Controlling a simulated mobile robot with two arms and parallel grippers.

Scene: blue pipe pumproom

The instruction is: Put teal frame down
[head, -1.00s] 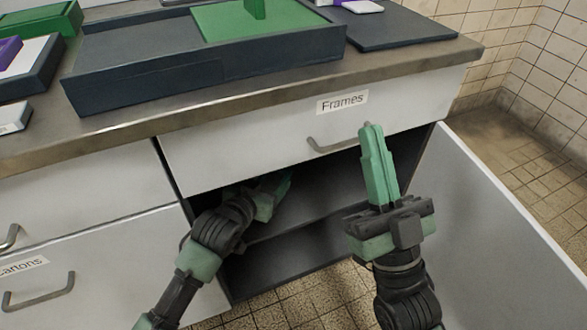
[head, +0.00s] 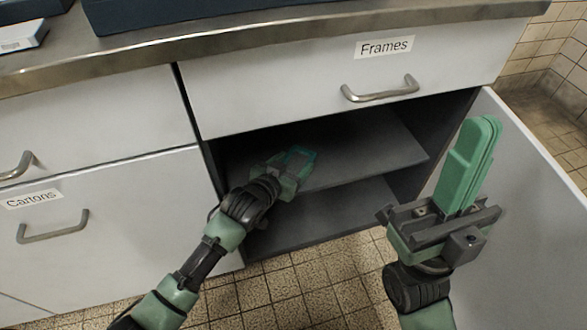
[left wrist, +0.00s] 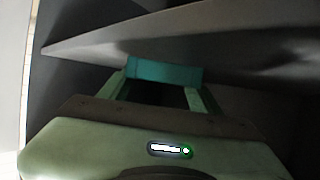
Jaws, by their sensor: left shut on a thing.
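The teal frame (head: 302,156) is a small teal piece at the tip of my left gripper (head: 290,168), inside the open cabinet at the upper shelf (head: 375,155). In the left wrist view the teal frame (left wrist: 165,73) lies across between the two fingertips, and the gripper is shut on it. The grey shelf board (left wrist: 230,45) is close to it there; I cannot tell whether they touch. Much of the frame is hidden by the gripper in the head view. My right gripper (head: 478,150) is outside, in front of the opening, pointing up, its fingers together and empty.
A drawer labelled Frames (head: 385,65) is above the opening, with a metal handle (head: 380,90). The open white door (head: 540,190) stands at the right, behind my right gripper. A Cartons drawer (head: 110,215) is at the left. The visible shelf right of my left gripper is clear.

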